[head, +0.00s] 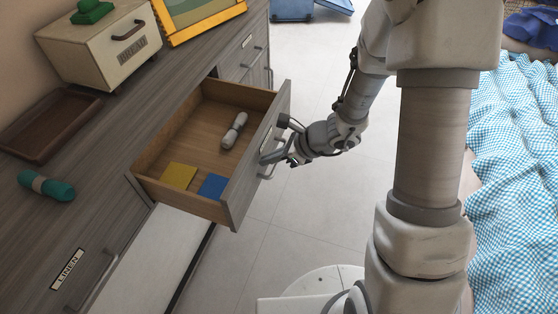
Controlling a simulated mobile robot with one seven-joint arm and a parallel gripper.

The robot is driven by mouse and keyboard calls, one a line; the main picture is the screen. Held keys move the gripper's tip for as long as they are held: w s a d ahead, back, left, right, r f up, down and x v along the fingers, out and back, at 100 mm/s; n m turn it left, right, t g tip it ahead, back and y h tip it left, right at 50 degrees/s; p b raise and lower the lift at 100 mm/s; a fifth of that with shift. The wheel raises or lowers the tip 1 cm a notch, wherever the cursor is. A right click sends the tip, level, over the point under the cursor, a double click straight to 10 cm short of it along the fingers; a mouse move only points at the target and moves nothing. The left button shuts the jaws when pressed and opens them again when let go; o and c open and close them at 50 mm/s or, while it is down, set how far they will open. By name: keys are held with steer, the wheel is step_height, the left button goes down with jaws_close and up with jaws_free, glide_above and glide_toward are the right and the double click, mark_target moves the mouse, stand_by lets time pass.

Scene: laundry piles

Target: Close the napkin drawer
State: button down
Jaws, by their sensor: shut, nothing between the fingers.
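The open drawer (237,203) sticks out of the grey wooden cabinet in the head view. It holds a yellow square (178,176), a blue square (213,186) and a rolled pale cloth (235,130). A label plate sits on its front, but the lettering is too small to read. My gripper (268,160) is shut and empty at the outer side of the drawer front, close to the drawer handle (268,172). I cannot tell whether it touches the front or the handle.
On the cabinet top stand a bread box (75,56), a brown tray (48,140) and a teal roll (46,185). A drawer labelled LINEN (68,268) is nearer. Blue checked cloth (510,180) lies at the right.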

steer(key=shift+a, duration=0.1)
stand_by(0.3)
steer(key=w+a, duration=0.5)
steer(key=a, duration=0.7)
steer(key=w+a+p, duration=0.1)
steer(key=w+a, duration=0.4)
steer(key=a, duration=0.7)
steer(key=shift+a+r, duration=0.15)
steer(key=shift+a, duration=0.1)
